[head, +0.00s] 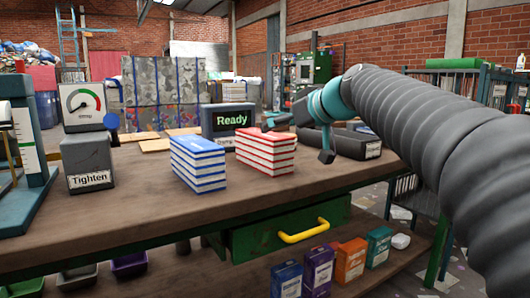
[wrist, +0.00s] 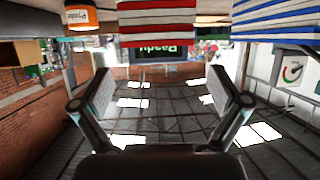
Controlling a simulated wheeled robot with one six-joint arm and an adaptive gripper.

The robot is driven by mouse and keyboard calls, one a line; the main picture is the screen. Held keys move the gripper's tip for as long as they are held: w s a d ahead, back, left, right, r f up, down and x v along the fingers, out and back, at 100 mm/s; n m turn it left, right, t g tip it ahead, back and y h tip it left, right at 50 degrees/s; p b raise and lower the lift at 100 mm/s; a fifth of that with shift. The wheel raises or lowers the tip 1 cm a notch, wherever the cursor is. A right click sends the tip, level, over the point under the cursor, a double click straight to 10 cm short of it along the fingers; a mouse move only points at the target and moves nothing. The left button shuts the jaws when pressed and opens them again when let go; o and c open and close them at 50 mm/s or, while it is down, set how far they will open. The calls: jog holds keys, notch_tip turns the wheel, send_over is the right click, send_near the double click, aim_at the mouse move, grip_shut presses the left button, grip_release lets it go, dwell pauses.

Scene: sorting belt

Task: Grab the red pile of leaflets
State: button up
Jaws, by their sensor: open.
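The red pile of leaflets (head: 265,151), red and white in layers, stands on the workbench in the head view, right of the blue pile of leaflets (head: 198,163). My gripper (head: 300,137) is open and empty at the right of the red pile, a little apart from it. In the wrist view, which looks upside down, the red pile (wrist: 157,22) is at the top centre, beyond the spread fingers of my gripper (wrist: 162,88). The blue pile (wrist: 277,18) is at the top right there.
A "Ready" screen (head: 230,121) stands behind the piles. A dark tray (head: 358,145) lies on the bench at the right, behind my gripper. A grey "Tighten" block (head: 88,163) with a dial stands at the left. The bench front (head: 150,228) is clear.

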aim_at(263, 144)
jog(key=x, duration=0.9)
jog(key=shift+w+a+f, duration=0.1)
jog(key=shift+w, duration=0.1)
jog(key=c, duration=1.7)
